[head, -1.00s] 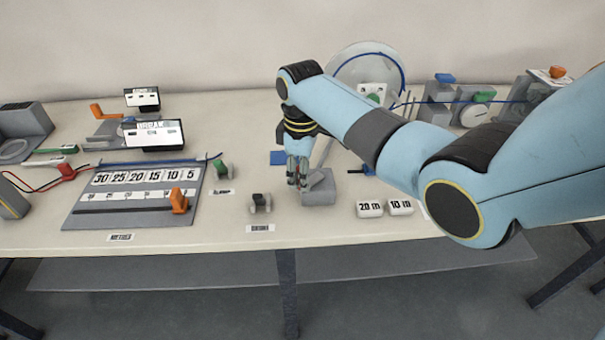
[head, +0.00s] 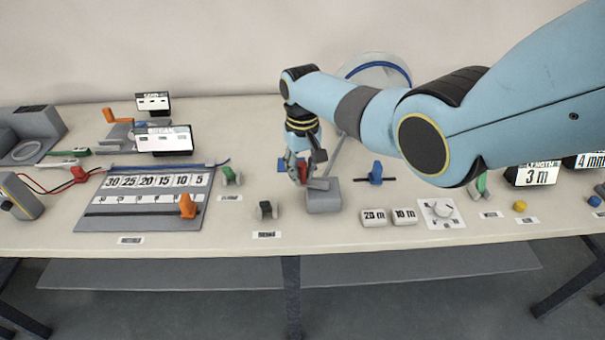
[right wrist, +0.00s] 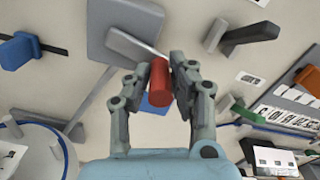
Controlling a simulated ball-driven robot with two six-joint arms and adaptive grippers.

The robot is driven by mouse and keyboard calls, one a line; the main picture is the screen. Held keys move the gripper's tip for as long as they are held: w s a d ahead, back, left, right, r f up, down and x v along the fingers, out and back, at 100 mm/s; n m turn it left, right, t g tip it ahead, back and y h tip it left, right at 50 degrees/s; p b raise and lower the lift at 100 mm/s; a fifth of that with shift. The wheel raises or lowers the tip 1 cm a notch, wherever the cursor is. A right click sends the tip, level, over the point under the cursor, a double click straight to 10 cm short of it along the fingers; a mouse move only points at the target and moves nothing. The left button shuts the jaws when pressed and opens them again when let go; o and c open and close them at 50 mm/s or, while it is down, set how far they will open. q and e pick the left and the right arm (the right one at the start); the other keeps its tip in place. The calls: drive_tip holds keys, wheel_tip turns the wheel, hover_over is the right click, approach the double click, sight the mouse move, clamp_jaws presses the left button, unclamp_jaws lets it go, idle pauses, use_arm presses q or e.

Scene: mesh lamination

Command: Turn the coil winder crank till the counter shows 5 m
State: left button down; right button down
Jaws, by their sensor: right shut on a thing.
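The red crank handle (right wrist: 158,82) is between the two fingers of my right gripper (right wrist: 166,72) in the right wrist view, and the gripper is shut on it. A light grey crank bar (right wrist: 138,46) runs from the handle toward a grey block (right wrist: 125,25). In the head view, my right gripper (head: 303,172) is just above the grey block (head: 324,200). The counter marked LENGTH (head: 537,174) reads 3 m. A clear reel with blue wire (head: 380,66) is partly hidden behind my right arm. My left gripper is not in view.
Two white tiles, 20 m (head: 374,217) and 10 m (head: 405,215), and a white dial (head: 441,212) lie right of the block. A blue-handled lever (head: 375,173) stands close by. A grey scale board (head: 150,200) with an orange slider (head: 187,206) lies left.

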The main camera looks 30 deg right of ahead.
drive_tip(key=m, duration=0.1)
drive_tip(key=w+d+m, duration=0.1)
drive_tip(key=m, duration=0.2)
drive_tip(key=shift+w+d+m, duration=0.15)
drive_tip(key=shift+d+m, duration=0.15)
drive_tip(key=shift+d, duration=0.05)
drive_tip(key=shift+w+d+m, duration=0.1)
drive_tip(key=shift+d+m, duration=0.25)
drive_tip(key=shift+m, duration=0.5)
drive_tip(key=shift+w+d+m, duration=0.1)
drive_tip(key=shift+d+m, duration=0.25)
drive_tip(key=shift+m, duration=0.5)
drive_tip(key=c, duration=1.2)
unclamp_jaws()
drive_tip(key=shift+o, duration=0.2)
drive_tip(key=shift+r, duration=0.1)
wheel_tip(320, 180, up, 12)
